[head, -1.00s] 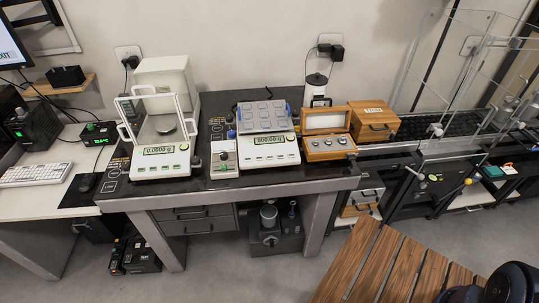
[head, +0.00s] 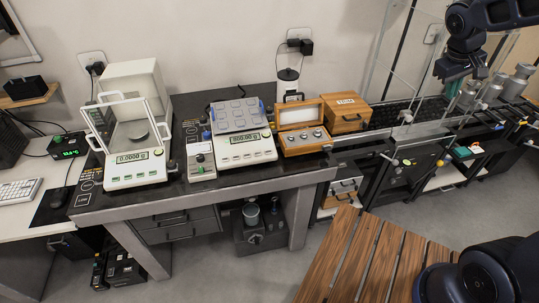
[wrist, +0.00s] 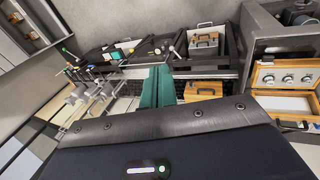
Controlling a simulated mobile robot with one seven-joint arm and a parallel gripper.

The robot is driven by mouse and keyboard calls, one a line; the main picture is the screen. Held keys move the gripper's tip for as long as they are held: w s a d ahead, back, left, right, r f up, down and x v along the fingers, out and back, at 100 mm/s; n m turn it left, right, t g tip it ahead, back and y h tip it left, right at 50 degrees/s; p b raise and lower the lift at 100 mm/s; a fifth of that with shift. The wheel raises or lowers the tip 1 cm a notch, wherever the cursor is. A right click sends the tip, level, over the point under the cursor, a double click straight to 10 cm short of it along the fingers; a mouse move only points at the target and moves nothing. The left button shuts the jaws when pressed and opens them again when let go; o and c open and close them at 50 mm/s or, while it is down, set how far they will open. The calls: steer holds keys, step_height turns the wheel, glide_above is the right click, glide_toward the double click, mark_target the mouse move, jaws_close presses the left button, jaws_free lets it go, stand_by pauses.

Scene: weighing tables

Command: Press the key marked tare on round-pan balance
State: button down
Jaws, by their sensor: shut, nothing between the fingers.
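The round-pan balance (head: 122,171) is the white one at the left of the dark weighing table in the head view. Its round grey pan (head: 138,130) sits inside an open-fronted clear draft shield, and its display reads 0.0000 g. Small keys lie along its front panel; their markings are too small to read. My gripper (head: 455,70) is at the upper right of the head view, far to the right of the balance and high up. It is shut and empty. The balance does not show in the wrist view; a dark body with a green light fills the bottom there.
A second balance (head: 247,153) with a square pan stands right of a small control box (head: 200,158). An open wooden weight case (head: 303,141) and a closed wooden box (head: 346,116) follow. A slatted wooden table (head: 340,255) stands in front at the right.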

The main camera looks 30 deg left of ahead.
steer(key=a+f+n+t+h, duration=0.1)
steer(key=a+f+n, duration=0.1)
steer(key=a, duration=0.6)
steer(key=a+f+n+t, duration=0.1)
steer(key=a+f+n, duration=0.2)
steer(key=a, duration=0.6)
steer(key=n+t+y, duration=0.4)
steer(key=n+t, duration=0.2)
steer(key=n, duration=0.5)
glide_above(247, 156)
steer(key=s+d, duration=0.2)
steer(key=s, duration=0.2)
step_height(247, 156, down, 18)
steer(key=shift+w, duration=0.2)
steer(key=shift+w+a+f, duration=0.25)
steer(key=shift+w+f, duration=0.05)
steer(key=shift+f, duration=1.1)
steer(key=shift+w+a+f, duration=0.3)
steer(key=shift+f, duration=1.05)
steer(key=shift+w+a+f, duration=0.25)
steer(key=shift+w+f, duration=0.05)
steer(key=shift+f, duration=1.1)
steer(key=shift+f, duration=0.1)
steer(key=shift+w+a+f, duration=0.1)
steer(key=shift+f, duration=0.2)
